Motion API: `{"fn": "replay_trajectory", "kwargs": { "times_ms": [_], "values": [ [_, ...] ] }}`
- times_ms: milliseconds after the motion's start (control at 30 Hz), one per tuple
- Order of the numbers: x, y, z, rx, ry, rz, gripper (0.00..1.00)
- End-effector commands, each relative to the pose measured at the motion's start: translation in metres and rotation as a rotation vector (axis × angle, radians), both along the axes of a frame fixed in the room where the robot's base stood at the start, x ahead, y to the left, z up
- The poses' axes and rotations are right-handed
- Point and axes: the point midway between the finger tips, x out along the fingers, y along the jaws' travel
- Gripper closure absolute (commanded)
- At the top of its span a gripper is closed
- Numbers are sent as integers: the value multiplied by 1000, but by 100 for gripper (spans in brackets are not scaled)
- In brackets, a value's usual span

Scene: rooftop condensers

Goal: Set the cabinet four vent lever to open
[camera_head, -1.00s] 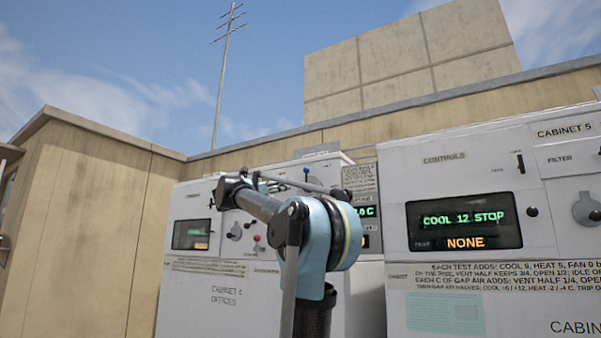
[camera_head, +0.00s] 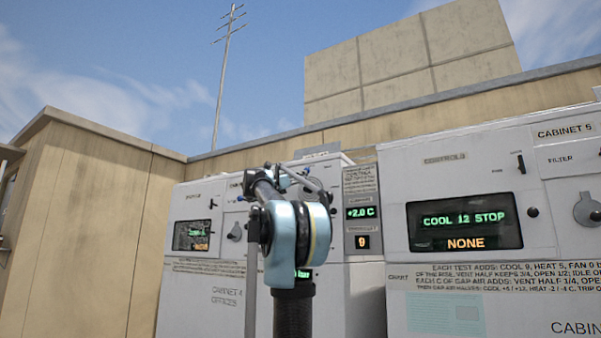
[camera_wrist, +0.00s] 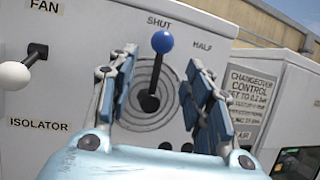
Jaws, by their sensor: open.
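The vent lever, with a blue ball knob (camera_wrist: 162,42) on a dark stem, stands nearly upright on a round ringed plate (camera_wrist: 148,118) in the wrist view. Its knob is just under the word SHUT, with HALF to the right. No OPEN label is visible there. My gripper (camera_wrist: 160,62) is open, one finger on each side of the lever, with the knob showing between and beyond the fingertips. I cannot tell whether either finger touches it. In the head view, my arm covers much of the lever area on cabinet four (camera_head: 200,315).
A white knob (camera_wrist: 14,75) beside FAN and ISOLATOR labels is left of my gripper. A changeover notice (camera_wrist: 250,105) is to the right. In the head view, a narrow panel reads +2.0 C (camera_head: 361,212) and 9. Cabinet 5 (camera_head: 560,240) stands at the right.

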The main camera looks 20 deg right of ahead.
Motion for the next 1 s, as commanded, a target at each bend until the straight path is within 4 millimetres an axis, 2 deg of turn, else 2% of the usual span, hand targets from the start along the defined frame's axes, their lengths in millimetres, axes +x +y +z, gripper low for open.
{"fn": "replay_trajectory", "kwargs": {
  "times_ms": [100,300,733,767,933,1000],
  "values": [
    [8,-17,7,0,1,-4,54],
    [17,-35,16,-1,0,-1,54],
    [20,-41,19,0,1,0,54],
    [20,-41,19,0,1,0,59],
    [20,-41,19,0,1,0,97],
    [20,-41,19,0,1,0,100]
  ]
}}
